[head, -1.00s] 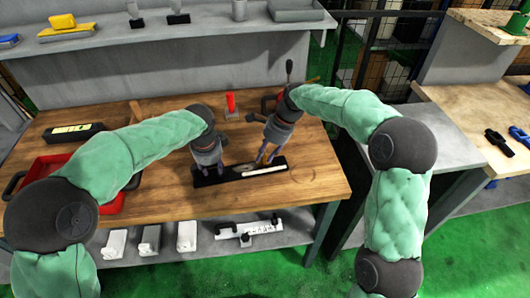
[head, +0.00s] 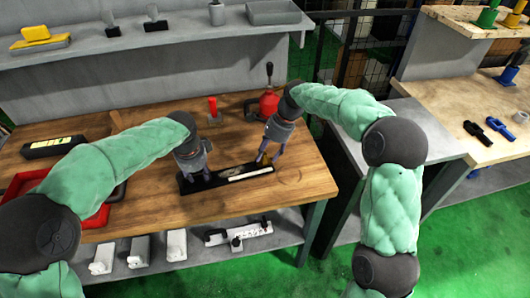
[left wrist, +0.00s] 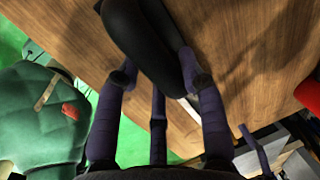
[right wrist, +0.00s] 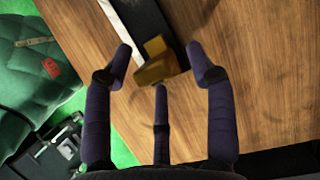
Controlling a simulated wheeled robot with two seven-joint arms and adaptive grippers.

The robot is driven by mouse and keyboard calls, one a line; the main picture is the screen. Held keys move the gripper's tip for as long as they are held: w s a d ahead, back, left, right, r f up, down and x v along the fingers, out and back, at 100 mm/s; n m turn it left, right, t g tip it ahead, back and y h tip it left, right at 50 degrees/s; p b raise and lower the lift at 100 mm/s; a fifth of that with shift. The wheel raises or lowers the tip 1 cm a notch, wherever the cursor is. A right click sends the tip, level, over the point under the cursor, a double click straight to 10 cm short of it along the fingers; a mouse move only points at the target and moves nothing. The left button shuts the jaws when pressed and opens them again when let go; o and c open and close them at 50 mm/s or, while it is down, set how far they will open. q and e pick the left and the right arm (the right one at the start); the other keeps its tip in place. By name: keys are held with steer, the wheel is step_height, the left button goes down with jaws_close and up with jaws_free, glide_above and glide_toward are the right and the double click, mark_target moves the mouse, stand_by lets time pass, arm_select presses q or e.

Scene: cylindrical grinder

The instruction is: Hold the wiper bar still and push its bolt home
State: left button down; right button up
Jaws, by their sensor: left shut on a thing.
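The wiper bar (head: 219,177) is a long black bar with a white strip, lying on the wooden bench top. It also shows in the left wrist view (left wrist: 145,40) and right wrist view (right wrist: 150,22). My left gripper (head: 196,180) is shut on its left end; in the left wrist view the fingers stand on both sides of it. My right gripper (head: 268,160) is at the bar's right end. In the right wrist view its fingers are spread around a brass-coloured piece (right wrist: 153,66), apparently the bolt, at the bar's end. I see gaps beside it.
A red tray (head: 95,215) and a black case (head: 55,146) are at the bench's left. A small red item (head: 212,106) and a red piece with a black lever (head: 268,100) stand behind the grippers. A white slotted part (head: 240,233) lies on the lower shelf.

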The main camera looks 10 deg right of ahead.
arm_select(q)
steer(key=shift+s+f, duration=0.15)
steer(key=shift+f, duration=0.2)
arm_select(e)
steer(key=v, duration=1.2)
arm_select(q)
steer(key=c, duration=0.8)
jaws_free()
steer(key=shift+c, duration=0.2)
steer(key=shift+o, duration=0.8)
steer(key=shift+r, duration=0.2)
steer(key=shift+w+r, duration=0.2)
steer(key=shift+r, duration=0.3)
step_height(320, 180, up, 11)
steer(key=s, duration=0.2)
steer(key=shift+s, duration=0.2)
